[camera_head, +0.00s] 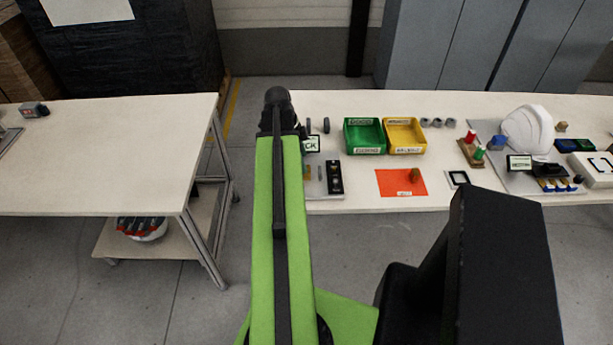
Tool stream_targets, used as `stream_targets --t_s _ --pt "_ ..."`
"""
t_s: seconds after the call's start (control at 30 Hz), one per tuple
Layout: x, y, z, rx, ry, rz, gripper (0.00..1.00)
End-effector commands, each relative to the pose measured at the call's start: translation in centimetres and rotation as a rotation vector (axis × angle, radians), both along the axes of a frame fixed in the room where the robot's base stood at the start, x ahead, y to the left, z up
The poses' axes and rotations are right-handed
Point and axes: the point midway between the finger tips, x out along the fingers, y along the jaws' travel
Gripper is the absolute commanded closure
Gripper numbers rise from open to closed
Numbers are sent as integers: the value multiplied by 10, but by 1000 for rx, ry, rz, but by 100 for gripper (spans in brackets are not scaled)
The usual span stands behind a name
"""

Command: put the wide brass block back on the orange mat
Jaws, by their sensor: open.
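The orange mat (390,184) lies flat near the front edge of the right-hand table. A small brownish, brass-toned piece (415,174) stands on its right part; its exact shape is too small to tell. Another small brass-coloured block (561,126) sits at the far right, behind the white helmet shell (528,130). I cannot tell from this view which of these, if either, is the wide brass block. My green arm reaches forward to a black joint over the left end of this table. My gripper's jaws are not visible.
A green bin (364,137) and a yellow bin (405,137) stand behind the mat. A black-framed square (458,179) lies right of it. A wooden stand with red and green pieces (471,150) is farther right. The left table (100,150) is mostly bare; a floor gap separates the tables.

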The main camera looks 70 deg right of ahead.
Motion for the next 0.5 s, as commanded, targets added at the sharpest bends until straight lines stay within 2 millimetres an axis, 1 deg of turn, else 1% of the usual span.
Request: stream_targets --t_s 0.03,0.2,0.27,0.33,0.5 --pt "-1 -1 -10 0 0 0 38" --pt "-5 -2 -40 0 0 -1 38" --pt "-7 -3 -49 0 0 -2 38" --pt "-9 -4 -52 0 0 -2 38" --pt "-10 -4 -48 0 0 -1 38"
